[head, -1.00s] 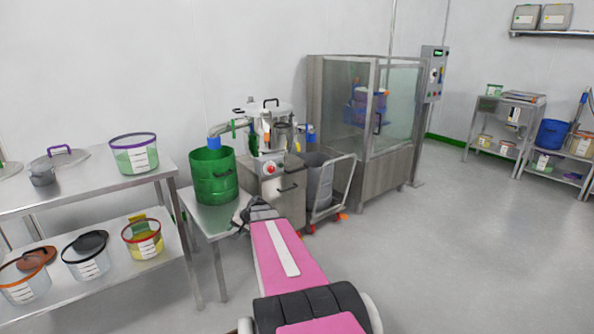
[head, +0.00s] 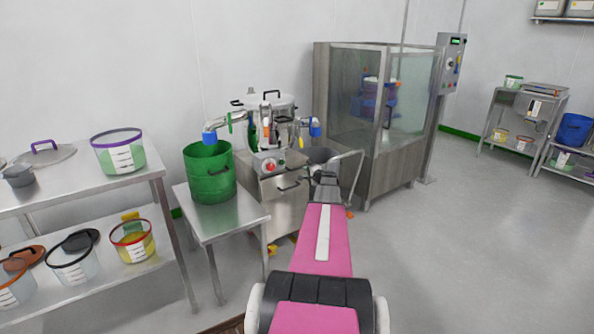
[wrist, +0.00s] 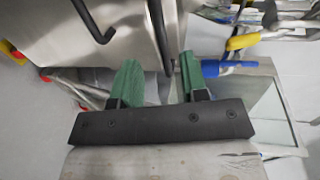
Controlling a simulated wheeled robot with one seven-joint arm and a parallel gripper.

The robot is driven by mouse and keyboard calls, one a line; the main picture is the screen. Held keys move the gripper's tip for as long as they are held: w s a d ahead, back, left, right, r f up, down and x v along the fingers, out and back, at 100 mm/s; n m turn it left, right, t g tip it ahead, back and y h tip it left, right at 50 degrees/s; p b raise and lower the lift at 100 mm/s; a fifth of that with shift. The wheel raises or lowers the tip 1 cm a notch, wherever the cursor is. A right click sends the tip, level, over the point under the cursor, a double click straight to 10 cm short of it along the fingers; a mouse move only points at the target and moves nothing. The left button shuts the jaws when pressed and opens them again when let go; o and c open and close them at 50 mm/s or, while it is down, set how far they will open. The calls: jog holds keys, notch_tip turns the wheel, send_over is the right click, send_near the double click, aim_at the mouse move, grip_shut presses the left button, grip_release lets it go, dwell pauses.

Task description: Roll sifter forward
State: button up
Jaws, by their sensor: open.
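The sifter (head: 285,205) is a steel cabinet with a round-lidded vessel, pipes and a red button on top. It stands upright on the floor, with a black handle (head: 289,187) on its front and orange-red casters (head: 272,250) below. My gripper (head: 325,178) is at its right front corner in the head view. In the wrist view the green fingers (wrist: 158,78) are spread apart. A dark bar (wrist: 157,35) reaches down between their tips; I cannot tell whether they touch it. Another black handle (wrist: 90,20) is on the steel panel left of them.
A green drum (head: 208,178) stands on a low steel table (head: 230,215) left of the sifter. Shelving with tubs (head: 120,160) is far left. The right floor is clear.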

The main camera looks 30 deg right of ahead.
aim_at(297, 169)
jog(key=x, duration=1)
jog(key=shift+a, duration=0.1)
jog(key=shift+s, duration=0.1)
grip_shut()
